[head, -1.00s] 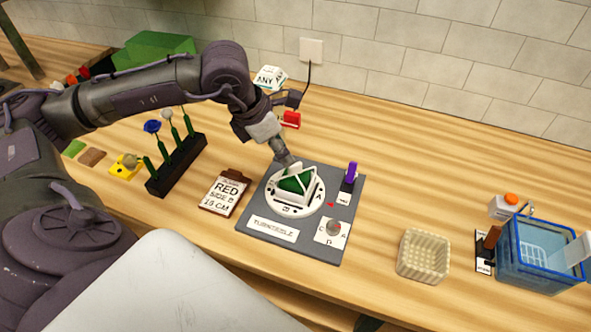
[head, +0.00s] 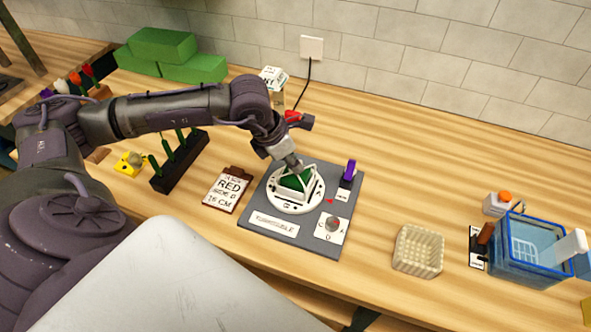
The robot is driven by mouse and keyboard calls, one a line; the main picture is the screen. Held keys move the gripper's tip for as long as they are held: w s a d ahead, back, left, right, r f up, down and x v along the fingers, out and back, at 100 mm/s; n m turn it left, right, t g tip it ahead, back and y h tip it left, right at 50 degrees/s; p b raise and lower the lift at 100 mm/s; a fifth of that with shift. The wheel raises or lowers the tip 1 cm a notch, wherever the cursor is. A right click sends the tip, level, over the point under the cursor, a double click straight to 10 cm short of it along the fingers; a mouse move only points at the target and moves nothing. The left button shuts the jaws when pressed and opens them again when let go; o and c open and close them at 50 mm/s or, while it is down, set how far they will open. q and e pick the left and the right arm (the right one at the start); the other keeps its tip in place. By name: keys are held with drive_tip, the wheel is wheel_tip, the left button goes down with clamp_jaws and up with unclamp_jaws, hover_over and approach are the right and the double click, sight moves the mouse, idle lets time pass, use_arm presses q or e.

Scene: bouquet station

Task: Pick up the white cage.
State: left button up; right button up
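The white cage (head: 293,196) sits over a green block on the round white turntable disc (head: 273,199), which is on a grey board (head: 330,211). My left gripper (head: 293,164) points down at the cage's back edge, its fingertips at or just above the top of the cage. The fingers are small and partly hidden by the wrist, so I cannot tell whether they are open or closed on a cage bar. My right gripper is out of view.
A clipboard reading RED (head: 228,189) and a black flower rack (head: 180,163) stand left of the board. A purple item (head: 350,170) stands at the board's back right. A cream basket (head: 418,251) and blue bin (head: 530,253) are to the right. Wood between board and basket is clear.

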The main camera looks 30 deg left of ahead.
use_arm(q)
clamp_jaws()
